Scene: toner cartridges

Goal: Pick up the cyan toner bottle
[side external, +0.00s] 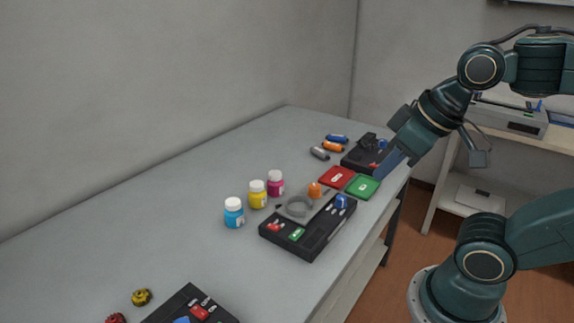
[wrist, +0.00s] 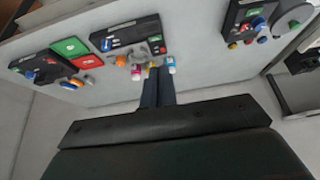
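The cyan toner bottle (side external: 234,217) stands upright on the table with a white cap, at the left end of a short row of bottles. It also shows in the wrist view (wrist: 171,68), just beyond the fingertips, with its lower part partly hidden. The yellow bottle (side external: 257,198) and the magenta bottle (side external: 275,186) stand beside it, both white-capped. My gripper (side external: 383,174) is above the table's right edge, well to the right of the bottles and apart from them. Its two dark blue fingers (wrist: 155,73) lie side by side with no clear gap, and hold nothing.
A black tray (side external: 305,240) with small parts stands right of the bottles. Red (side external: 337,177) and green (side external: 362,187) blocks and another black tray (side external: 358,157) lie behind. A third tray (side external: 180,301) is in front. The left of the table is clear.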

